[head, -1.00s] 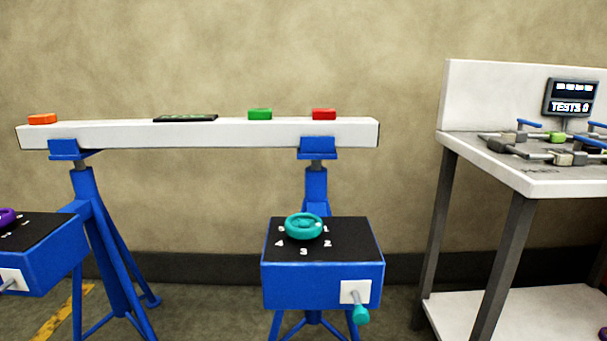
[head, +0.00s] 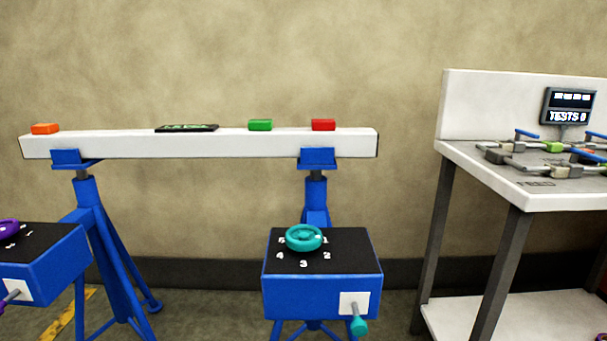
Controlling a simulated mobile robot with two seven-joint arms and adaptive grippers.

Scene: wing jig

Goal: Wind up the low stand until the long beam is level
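A long white beam (head: 230,145) rests across two blue stands in the head view. The left stand (head: 90,215) holds it under a blue saddle (head: 77,158); the right stand (head: 316,190) holds it under another saddle (head: 317,157). The beam looks close to level, its left end slightly lower. A blue box with a teal handwheel (head: 304,238), numbers around it and a teal-knobbed crank (head: 358,326), stands in front of the right stand. A second box with a purple wheel (head: 8,229) is cut off at the left edge. Neither gripper is in view.
On the beam are an orange block (head: 45,129), a dark level-like strip (head: 187,128), a green block (head: 260,125) and a red block (head: 323,125). A white workbench (head: 500,175) with clamps and a "TESTS 0" display (head: 569,105) stands at the right. Open floor shows between.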

